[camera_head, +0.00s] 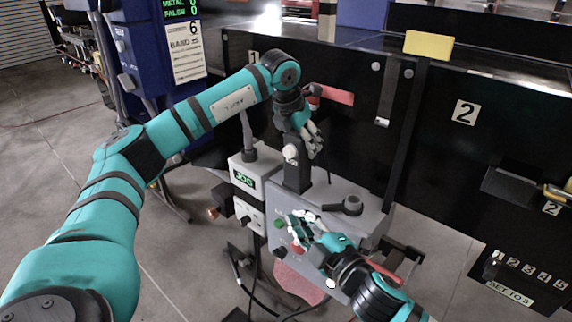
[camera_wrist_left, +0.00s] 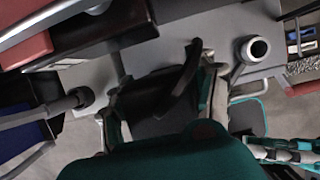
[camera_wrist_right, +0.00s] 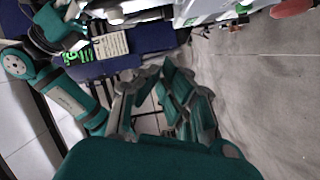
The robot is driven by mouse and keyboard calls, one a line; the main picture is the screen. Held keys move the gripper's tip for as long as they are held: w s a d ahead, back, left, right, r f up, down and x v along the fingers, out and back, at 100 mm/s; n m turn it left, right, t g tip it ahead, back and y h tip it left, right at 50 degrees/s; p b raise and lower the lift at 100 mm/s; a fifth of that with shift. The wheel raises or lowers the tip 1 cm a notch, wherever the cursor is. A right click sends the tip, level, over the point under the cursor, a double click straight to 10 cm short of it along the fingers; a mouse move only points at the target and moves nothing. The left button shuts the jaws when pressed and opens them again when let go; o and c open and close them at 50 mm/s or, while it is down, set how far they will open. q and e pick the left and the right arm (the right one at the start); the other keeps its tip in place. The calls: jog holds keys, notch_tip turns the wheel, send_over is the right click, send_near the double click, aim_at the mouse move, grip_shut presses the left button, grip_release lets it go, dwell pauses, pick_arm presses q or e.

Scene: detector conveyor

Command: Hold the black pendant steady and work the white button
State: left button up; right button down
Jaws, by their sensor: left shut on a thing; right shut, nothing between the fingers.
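The black pendant (camera_head: 297,174) stands upright on the grey cabinet, with a white round button (camera_head: 290,152) near its top. My left gripper (camera_head: 312,143) is shut on the pendant's upper part. In the left wrist view, the dark pendant body (camera_wrist_left: 150,98) lies between the fingers and is partly hidden by my wrist. My right gripper (camera_head: 303,224) is shut and empty, lower down by the cabinet's front, apart from the pendant. It also shows in the right wrist view (camera_wrist_right: 165,90).
The grey cabinet (camera_head: 335,195) has a black knob (camera_head: 345,206) on top and green (camera_head: 278,223) and red buttons on its front. A JOG box (camera_head: 245,180) stands left of the pendant. A red bar (camera_head: 332,94) and the black conveyor side (camera_head: 440,140) are behind.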

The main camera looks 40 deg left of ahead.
aim_at(288, 153)
notch_tip(288, 153, up, 6)
jog(key=n, duration=0.6)
jog(key=shift+w+a+f+g+y, duration=0.1)
jog(key=shift+w+g+y, duration=0.05)
jog(key=shift+g+y, duration=0.25)
jog(key=w+a, duration=0.7)
jog(key=a, duration=0.2)
jog(key=shift+w, duration=0.15)
jog(key=shift+a, duration=0.1)
